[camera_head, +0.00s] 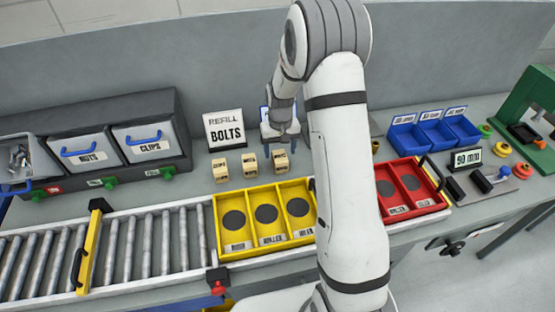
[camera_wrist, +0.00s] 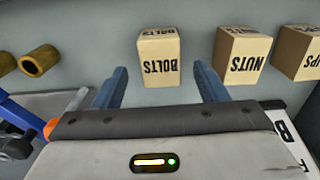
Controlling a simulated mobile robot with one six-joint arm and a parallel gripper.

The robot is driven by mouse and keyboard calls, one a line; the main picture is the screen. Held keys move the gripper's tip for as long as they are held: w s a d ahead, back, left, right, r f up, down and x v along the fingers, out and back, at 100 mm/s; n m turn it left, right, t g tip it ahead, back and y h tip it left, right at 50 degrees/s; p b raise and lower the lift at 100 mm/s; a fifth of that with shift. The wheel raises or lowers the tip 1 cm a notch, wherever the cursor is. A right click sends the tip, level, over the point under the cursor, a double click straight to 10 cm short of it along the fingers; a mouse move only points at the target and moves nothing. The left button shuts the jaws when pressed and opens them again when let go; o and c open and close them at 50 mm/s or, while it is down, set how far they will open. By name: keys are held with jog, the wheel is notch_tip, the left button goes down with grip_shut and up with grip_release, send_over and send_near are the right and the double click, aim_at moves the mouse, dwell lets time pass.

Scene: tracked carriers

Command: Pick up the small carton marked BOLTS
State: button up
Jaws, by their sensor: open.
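The small carton marked BOLTS (camera_wrist: 158,62) is a tan box on the grey bench. In the wrist view it lies ahead of the gap between the two blue fingers of my gripper (camera_wrist: 162,82), apart from both. In the head view it appears to be the rightmost carton (camera_head: 281,161) of a row of three, though its print is too small to read there. My gripper (camera_head: 280,138) is open and empty, just above and behind that carton in the head view.
Cartons marked NUTS (camera_wrist: 240,56) and one ending in PS (camera_wrist: 302,54) stand beside it, with gaps. Brass-coloured cylinders (camera_wrist: 40,61) lie on the other side. A REFILL BOLTS sign (camera_head: 225,130) stands behind the row. A yellow tray (camera_head: 234,242) sits on the roller conveyor in front.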

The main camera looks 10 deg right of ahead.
aim_at(280, 156)
jog(key=shift+s+f+p, duration=0.1)
jog(key=shift+f+p, duration=0.65)
jog(key=shift+f, duration=1.55)
jog(key=shift+c, duration=0.4)
jog(key=c, duration=1.1)
jog(key=shift+r, duration=0.1)
jog(key=shift+c, duration=0.2)
